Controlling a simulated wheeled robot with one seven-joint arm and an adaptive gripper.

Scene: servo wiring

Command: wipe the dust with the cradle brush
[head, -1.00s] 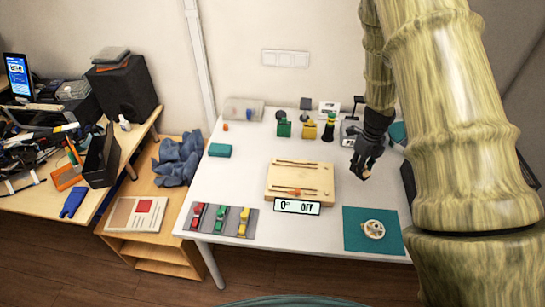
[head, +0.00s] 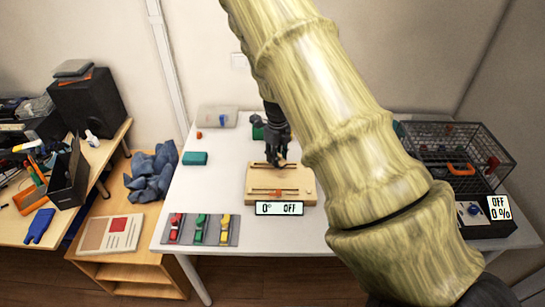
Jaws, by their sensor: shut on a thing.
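My gripper (head: 280,160) is over the back part of the wooden board (head: 258,190) on the white table. It is shut on a small tan thing that I take for the cradle brush (head: 282,163). Only a little of it shows at the fingertips, so I cannot tell its bristles or whether it touches the board. The board has long slots and an orange slider, with a display reading "0° OFF" (head: 279,208) at its front edge. I cannot make out any dust at this size.
A grey mat (head: 188,243) with red, green and yellow pieces lies front left. A wire basket (head: 490,150) stands at right.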

